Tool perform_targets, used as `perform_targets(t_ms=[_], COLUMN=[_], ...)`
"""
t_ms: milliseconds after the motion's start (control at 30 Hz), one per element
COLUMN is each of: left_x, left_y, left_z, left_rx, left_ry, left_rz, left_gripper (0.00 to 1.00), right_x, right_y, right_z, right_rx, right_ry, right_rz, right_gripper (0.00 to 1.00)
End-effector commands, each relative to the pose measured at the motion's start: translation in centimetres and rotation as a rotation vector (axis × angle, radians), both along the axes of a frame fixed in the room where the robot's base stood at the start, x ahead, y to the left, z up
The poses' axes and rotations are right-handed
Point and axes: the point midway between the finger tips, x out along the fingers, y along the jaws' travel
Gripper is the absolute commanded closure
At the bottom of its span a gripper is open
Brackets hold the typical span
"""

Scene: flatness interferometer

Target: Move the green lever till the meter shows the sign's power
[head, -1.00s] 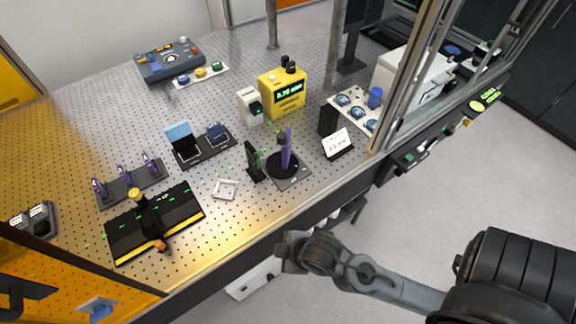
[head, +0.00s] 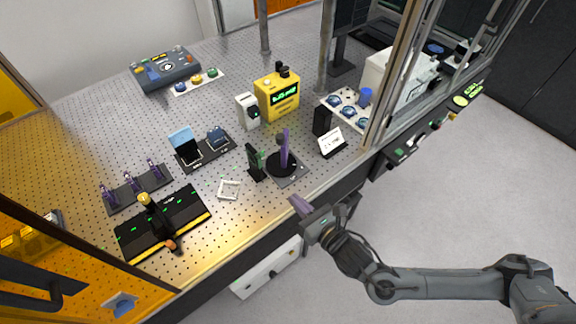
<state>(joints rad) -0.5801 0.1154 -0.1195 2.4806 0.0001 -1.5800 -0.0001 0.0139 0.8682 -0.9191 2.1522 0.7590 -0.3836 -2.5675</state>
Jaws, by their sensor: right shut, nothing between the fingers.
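The green lever (head: 262,156) is a small green piece on an upright black mount at the bench's front, just left of a black rotary stage with a purple upright (head: 284,148). The meter (head: 284,100) is a yellow box behind them with a lit green display, its digits too small to read surely. The sign (head: 331,140) is a white card on a black stand to the right, its text hard to read. My right gripper (head: 297,203) is shut and empty, in front of the bench edge and apart from the lever. My left gripper is not in view.
A white square frame (head: 229,189) lies left of the black mount. A black platform with yellow edges (head: 180,205) stands at front left. A white box (head: 247,111) stands beside the meter. Metal uprights (head: 392,80) rise at the right. Open floor lies in front of the bench.

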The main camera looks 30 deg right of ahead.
Motion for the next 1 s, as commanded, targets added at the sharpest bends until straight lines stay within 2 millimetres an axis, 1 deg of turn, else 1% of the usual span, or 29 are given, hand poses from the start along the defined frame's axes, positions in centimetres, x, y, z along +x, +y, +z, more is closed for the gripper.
perform_targets(t_ms=[100,267,367,767,800,867,1000], left_x=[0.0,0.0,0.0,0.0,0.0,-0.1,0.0], left_y=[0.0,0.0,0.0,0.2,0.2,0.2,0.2], left_z=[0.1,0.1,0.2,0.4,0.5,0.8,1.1], left_rx=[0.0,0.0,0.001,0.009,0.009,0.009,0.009], left_ry=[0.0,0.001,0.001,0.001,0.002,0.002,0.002], left_rz=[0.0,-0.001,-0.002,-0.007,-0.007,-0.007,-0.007], left_gripper=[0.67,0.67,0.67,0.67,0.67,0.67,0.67], right_x=[0.3,1.5,2.8,9.9,10.5,11.0,12.1], right_y=[-0.5,-0.3,-0.1,1.4,1.5,1.6,1.9], right_z=[0.4,0.5,0.4,-0.2,0.0,0.8,1.6], right_rx=[-0.08,-0.107,-0.105,-0.101,-0.102,-0.102,-0.101], right_ry=[-0.043,-0.06,-0.06,-0.057,-0.057,-0.058,-0.056], right_rz=[0.013,0.016,0.015,0.014,0.015,0.015,0.016], right_gripper=[1.0,1.0,1.0,1.0,1.0,1.0,1.0])
